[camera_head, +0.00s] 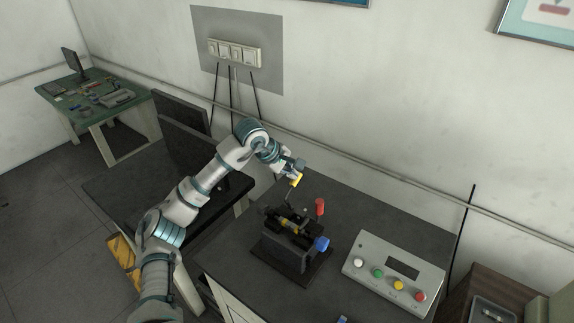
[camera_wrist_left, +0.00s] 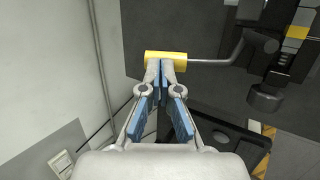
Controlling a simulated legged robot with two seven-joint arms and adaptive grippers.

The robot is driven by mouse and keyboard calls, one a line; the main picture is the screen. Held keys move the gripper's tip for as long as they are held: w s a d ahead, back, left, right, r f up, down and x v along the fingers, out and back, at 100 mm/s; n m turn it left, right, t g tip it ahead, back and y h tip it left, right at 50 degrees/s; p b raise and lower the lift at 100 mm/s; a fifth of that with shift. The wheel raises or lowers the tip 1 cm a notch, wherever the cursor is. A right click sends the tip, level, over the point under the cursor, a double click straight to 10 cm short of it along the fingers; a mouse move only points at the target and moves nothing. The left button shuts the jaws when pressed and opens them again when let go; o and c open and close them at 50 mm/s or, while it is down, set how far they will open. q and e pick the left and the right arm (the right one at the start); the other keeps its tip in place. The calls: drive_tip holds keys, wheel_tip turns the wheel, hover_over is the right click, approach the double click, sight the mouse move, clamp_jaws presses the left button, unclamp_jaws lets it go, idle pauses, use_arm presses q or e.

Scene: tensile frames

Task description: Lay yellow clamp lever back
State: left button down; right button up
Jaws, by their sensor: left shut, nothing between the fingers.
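The yellow clamp lever handle (camera_head: 295,180) stands up at the back of a dark clamping fixture (camera_head: 288,250) on the bench. In the wrist view the yellow handle (camera_wrist_left: 180,57) lies crosswise at my fingertips, and its thin bent metal rod (camera_wrist_left: 215,62) runs right to the fixture. My left gripper (camera_head: 293,172) reaches in from the left, and it fills the middle of the wrist view (camera_wrist_left: 167,68). Its fingers are shut with nothing between them. The tips are at the handle's near side; I cannot tell whether they touch. My right gripper is not in view.
The fixture also carries a red knob (camera_head: 319,206) and a blue knob (camera_head: 321,243). A control box (camera_head: 394,272) with coloured buttons stands to its right. The wall is close behind the bench. Bare bench top lies behind the control box.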

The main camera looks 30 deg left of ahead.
use_arm(q)
drive_tip(key=shift+w+d+f, duration=0.15)
drive_tip(key=shift+w+f, duration=0.9)
drive_tip(key=shift+f, duration=0.45)
drive_tip(key=shift+s+r, duration=0.15)
drive_tip(key=shift+r, duration=0.3)
drive_tip(key=v, duration=1.1)
drive_tip(key=shift+a, duration=0.25)
